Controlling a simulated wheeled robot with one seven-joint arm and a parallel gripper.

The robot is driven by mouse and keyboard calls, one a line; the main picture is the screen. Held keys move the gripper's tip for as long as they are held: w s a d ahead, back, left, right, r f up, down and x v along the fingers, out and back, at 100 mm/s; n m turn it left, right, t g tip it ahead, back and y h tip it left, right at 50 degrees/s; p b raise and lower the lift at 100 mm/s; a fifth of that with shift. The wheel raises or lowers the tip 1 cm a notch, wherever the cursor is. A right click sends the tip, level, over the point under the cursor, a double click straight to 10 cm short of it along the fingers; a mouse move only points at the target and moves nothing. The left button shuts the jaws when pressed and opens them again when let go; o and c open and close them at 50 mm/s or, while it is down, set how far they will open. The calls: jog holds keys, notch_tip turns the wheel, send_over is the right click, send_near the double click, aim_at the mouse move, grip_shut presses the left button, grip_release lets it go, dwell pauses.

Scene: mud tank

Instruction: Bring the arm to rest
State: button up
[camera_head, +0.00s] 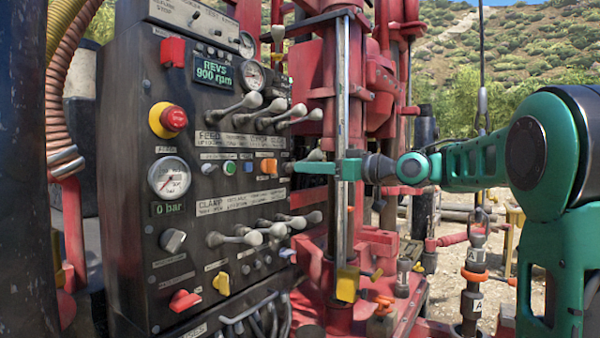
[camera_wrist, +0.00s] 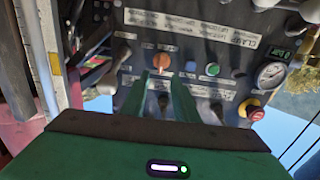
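My arm reaches in from the right in the head view. My gripper (camera_head: 300,167) points left at the dark control panel (camera_head: 135,120), its green fingers passing a shiny vertical rod. In the wrist view my gripper (camera_wrist: 160,76) has its two green fingers apart, with nothing held between them. An orange switch (camera_head: 268,166) on the panel lies just beyond the fingertips. It also shows in the wrist view (camera_wrist: 161,60), in line with the gap. A small space seems to separate it from the tips in the head view.
Rows of grey levers (camera_head: 255,110) stick out above and below the gripper's height. A red emergency button (camera_head: 173,119) and a gauge (camera_head: 169,178) are on the panel's left. Red drill-rig parts (camera_head: 312,80) crowd around the fingers. A pipe (camera_head: 472,285) stands at the lower right.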

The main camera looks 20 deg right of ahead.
dwell(0.4)
jog(key=s+d+f+m+g+h, duration=0.2)
jog(key=s+d+f+h, duration=0.15)
jog(key=f, duration=0.45)
jog(key=s+d+f+m+g+h, duration=0.1)
jog(key=s+d+f+m+h, duration=0.2)
jog(key=f, duration=0.4)
jog(key=s+d+f+m+g+h, duration=0.2)
jog(key=s+f, duration=0.2)
jog(key=f, duration=0.4)
jog(key=s+d+f+m+g, duration=0.1)
jog(key=s+f+m+g, duration=0.1)
jog(key=s+f, duration=0.4)
jog(key=s+f+m+g+h, duration=0.1)
jog(key=s+f+g, duration=0.3)
jog(key=s, duration=1.1)
jog(key=s+d+f+m+g+h, duration=0.1)
jog(key=s+f+m+g, duration=0.2)
jog(key=s+f, duration=0.5)
jog(key=s, duration=0.2)
jog(key=shift+s+d+m+g, duration=0.35)
jog(key=shift+s+m+g, duration=0.05)
jog(key=shift+f, duration=0.1)
jog(key=shift+w+f, duration=0.25)
jog(key=shift+w, duration=0.4)
